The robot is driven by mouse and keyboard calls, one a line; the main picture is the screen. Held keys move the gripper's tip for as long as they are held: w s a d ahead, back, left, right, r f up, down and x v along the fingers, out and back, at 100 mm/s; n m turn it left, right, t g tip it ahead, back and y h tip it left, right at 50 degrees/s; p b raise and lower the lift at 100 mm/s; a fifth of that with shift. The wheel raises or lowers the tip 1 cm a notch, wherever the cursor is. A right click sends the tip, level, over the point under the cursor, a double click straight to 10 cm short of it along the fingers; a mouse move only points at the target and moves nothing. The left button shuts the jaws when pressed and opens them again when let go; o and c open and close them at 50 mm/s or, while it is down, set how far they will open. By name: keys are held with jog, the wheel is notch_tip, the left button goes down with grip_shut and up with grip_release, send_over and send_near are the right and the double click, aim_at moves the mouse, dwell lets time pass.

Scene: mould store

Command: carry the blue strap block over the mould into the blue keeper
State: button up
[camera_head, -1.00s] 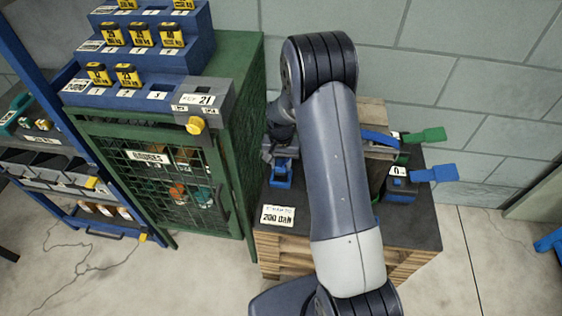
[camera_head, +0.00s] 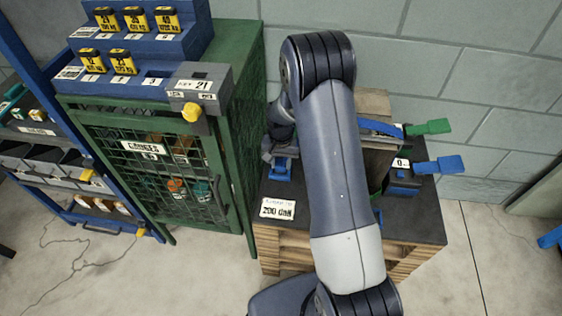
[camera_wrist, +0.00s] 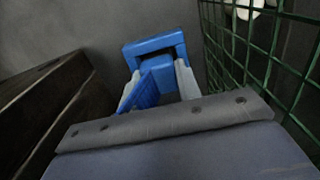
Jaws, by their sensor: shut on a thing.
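My gripper (camera_wrist: 158,88), two light grey fingers in the wrist view, is shut on the blue strap block (camera_wrist: 146,88). Blue strap shows between the fingers. Just beyond the fingertips is the blue keeper (camera_wrist: 153,46), a squared blue frame; I cannot tell whether the block touches it or is inside it. In the head view the keeper (camera_head: 280,170) sits on the dark table top left of the mould (camera_head: 373,103), and my arm hides the fingers and block. The blue strap (camera_head: 380,128) crosses the mould's top. The mould's brown side fills the left of the wrist view.
A green mesh cabinet (camera_head: 238,150) stands close left of the keeper; its mesh (camera_wrist: 270,50) is near the gripper's right. Green (camera_head: 432,127) and blue (camera_head: 440,165) levers stick out at the mould's right. A 200 daN label (camera_head: 278,209) lies at the table's front.

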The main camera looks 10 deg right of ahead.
dwell(0.3)
jog(key=o, duration=1)
notch_tip(320, 180, up, 11)
jog(key=shift+f+p, duration=0.1)
jog(key=shift+p, duration=0.45)
notch_tip(320, 180, down, 10)
jog(key=shift+f+b, duration=0.2)
jog(key=shift+b, duration=0.4)
jog(key=shift+r+p, duration=1.05)
jog(key=shift+r, duration=0.05)
